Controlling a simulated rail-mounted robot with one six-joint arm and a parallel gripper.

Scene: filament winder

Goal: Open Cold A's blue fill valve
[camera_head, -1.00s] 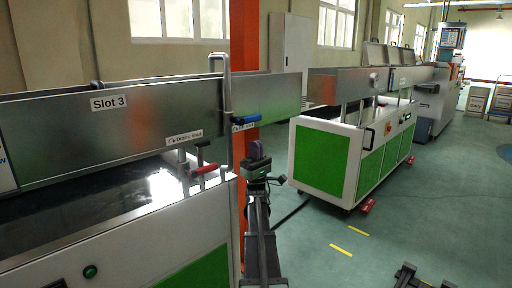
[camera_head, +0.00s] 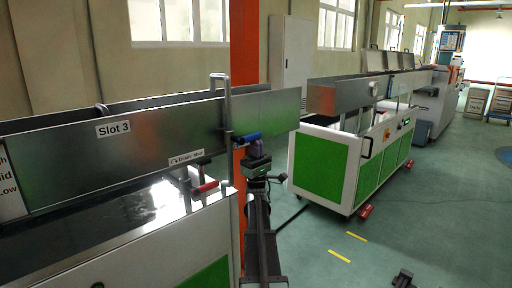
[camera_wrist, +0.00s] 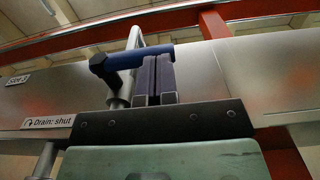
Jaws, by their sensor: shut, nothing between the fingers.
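The blue fill valve handle (camera_head: 247,137) sits on a grey pipe at the right part of the long metal trough marked Slot 3 (camera_head: 150,138). It lies roughly level, pointing right in the head view. In the wrist view the blue handle (camera_wrist: 132,58) runs left to right behind my fingers. My gripper (camera_wrist: 155,72) is shut with its two dark fingers together and empty. The fingertips overlap the right part of the handle; I cannot tell whether they touch it. In the head view my gripper (camera_head: 256,147) is just below the handle's right end.
A red drain valve handle (camera_head: 204,188) is lower left of the blue one. The sign Drain: shut (camera_wrist: 48,122) is on the trough wall. A tall curved pipe (camera_head: 227,110) rises beside the valve. An orange post (camera_head: 243,60) stands behind.

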